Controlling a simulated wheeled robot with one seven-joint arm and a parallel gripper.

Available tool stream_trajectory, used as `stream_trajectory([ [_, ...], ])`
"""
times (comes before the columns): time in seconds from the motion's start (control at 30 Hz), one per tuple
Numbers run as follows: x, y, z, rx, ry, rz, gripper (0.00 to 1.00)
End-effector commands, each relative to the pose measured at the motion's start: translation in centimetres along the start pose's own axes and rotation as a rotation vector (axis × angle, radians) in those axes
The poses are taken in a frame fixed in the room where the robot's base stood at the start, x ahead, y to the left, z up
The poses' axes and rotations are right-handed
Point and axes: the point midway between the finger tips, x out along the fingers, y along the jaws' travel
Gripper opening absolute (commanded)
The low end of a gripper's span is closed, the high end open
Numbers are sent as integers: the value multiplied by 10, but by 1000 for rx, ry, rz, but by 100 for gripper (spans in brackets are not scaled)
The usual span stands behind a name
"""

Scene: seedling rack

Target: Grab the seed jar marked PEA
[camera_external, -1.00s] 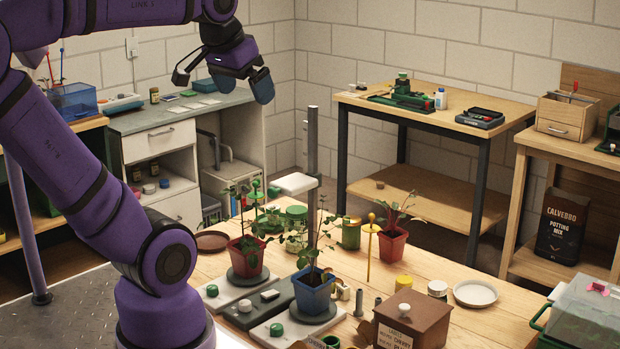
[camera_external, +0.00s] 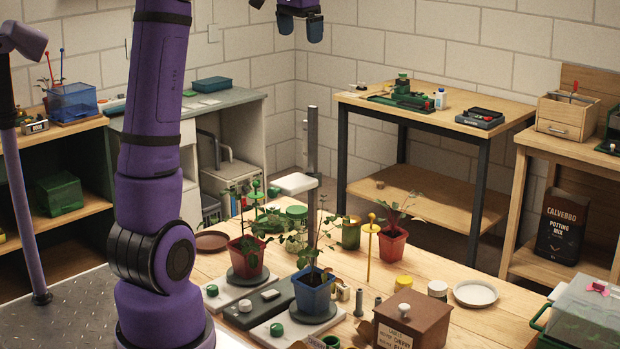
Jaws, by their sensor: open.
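No jar with a readable PEA mark shows, so I cannot tell which one it is. On the front wooden table stand a small yellow-topped jar (camera_external: 403,284) and a white-lidded jar (camera_external: 437,290), with no readable labels. A green-lidded container (camera_external: 296,214) stands farther back among the plants. My gripper (camera_external: 300,27) is at the top edge of the picture, high in front of the block wall. Its two dark blue fingertips point down, apart, with nothing between them. It is well above the table and far from the jars.
Potted plants, one in a blue pot (camera_external: 314,292), and a grey post (camera_external: 312,150) crowd the table's middle. A brown box (camera_external: 412,322) stands at its front, a white dish (camera_external: 475,293) at right. My arm hides much of the grey-topped cabinet (camera_external: 235,97).

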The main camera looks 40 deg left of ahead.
Motion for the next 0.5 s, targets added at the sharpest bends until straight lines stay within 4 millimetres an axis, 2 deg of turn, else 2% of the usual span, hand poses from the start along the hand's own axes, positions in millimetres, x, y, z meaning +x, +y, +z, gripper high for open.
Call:
stream_trajectory([
  [0.03,10,-16,-13,1,-18,6,100],
  [0.2,38,-60,-45,24,-62,24,100],
  [0.5,72,-106,-70,47,-104,47,100],
])
